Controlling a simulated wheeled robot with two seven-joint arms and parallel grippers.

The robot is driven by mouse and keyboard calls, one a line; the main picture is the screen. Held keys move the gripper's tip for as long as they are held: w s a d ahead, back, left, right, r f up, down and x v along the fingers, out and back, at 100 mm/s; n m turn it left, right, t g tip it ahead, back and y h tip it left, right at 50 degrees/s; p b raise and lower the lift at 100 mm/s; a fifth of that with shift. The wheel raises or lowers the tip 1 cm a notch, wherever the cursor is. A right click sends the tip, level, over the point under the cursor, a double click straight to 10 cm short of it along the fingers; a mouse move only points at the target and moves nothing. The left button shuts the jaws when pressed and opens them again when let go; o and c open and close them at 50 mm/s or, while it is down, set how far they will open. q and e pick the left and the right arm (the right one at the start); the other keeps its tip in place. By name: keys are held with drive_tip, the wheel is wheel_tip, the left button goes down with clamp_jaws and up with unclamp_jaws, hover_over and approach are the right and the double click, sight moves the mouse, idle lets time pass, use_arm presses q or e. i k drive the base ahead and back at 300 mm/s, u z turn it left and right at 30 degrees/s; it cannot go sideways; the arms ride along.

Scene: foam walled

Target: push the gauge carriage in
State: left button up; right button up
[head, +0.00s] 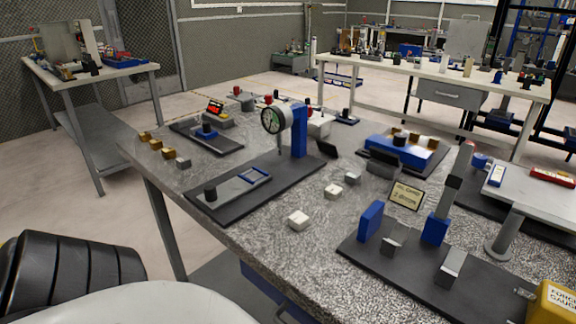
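A round dial gauge (272,119) with a pale face is mounted on a blue upright post (299,132). The post stands at the back of a dark base plate (271,187) on the stone-topped bench. A flat grey carriage (231,190) lies on this plate, in front of the post. It has a black knob (210,192) at its near left end and a blue rectangular frame (258,174) at its far end. The carriage sits toward the near left of the plate, apart from the post. Neither gripper is in view.
Brass and grey blocks (168,153) line the left edge. A second fixture (207,136) stands behind left; a larger fixture with blue blocks (370,221) stands right. The bench front left of the plate is clear.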

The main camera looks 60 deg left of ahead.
sight(214, 197)
drive_tip(key=z, duration=0.15)
drive_tip(key=k, duration=0.8)
drive_tip(key=u, duration=1.25)
drive_tip(key=i, duration=0.5)
drive_tip(key=u, duration=0.05)
